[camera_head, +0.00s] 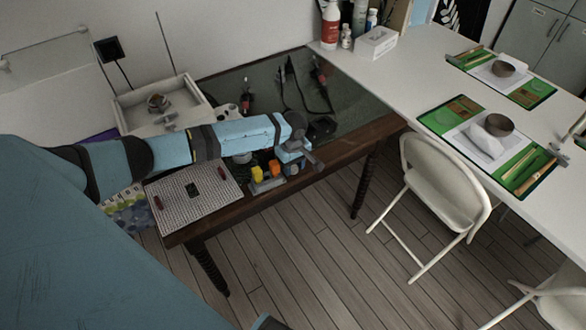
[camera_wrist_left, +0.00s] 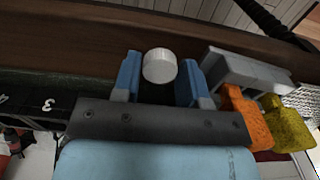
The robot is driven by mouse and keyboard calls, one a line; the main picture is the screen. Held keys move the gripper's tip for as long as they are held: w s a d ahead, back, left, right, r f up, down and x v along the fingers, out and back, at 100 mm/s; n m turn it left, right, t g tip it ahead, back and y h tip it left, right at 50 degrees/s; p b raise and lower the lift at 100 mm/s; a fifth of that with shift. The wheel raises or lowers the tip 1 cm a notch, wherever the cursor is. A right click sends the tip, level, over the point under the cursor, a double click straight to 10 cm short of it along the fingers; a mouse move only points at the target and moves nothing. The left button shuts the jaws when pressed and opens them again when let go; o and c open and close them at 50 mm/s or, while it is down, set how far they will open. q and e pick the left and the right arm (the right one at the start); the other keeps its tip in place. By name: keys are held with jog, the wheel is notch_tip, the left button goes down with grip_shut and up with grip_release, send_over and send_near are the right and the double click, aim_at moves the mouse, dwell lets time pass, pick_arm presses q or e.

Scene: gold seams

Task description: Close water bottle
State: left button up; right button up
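In the left wrist view a round white cap (camera_wrist_left: 159,66) stands between the two blue fingers of my left gripper (camera_wrist_left: 159,78). The fingers are apart, with a visible gap on each side of the cap. The body of the water bottle below the cap is hidden, so I cannot tell how the cap sits on it. In the head view my left gripper (camera_head: 293,158) points down over the front edge of the dark wooden table, and the cap cannot be made out there. My right gripper is not in view.
A grey holder (camera_head: 268,185) with yellow (camera_head: 257,173) and orange (camera_head: 274,167) items stands close beside the left gripper. A patterned board (camera_head: 178,205) lies to the left. A white tray (camera_head: 190,112) is behind the arm. A white chair (camera_head: 440,185) stands on the right.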

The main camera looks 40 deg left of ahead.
aim_at(293, 167)
pick_arm(q)
jog(key=c, duration=0.4)
notch_tip(293, 167, up, 20)
jog(key=shift+r+p, duration=0.1)
jog(key=shift+p, duration=0.85)
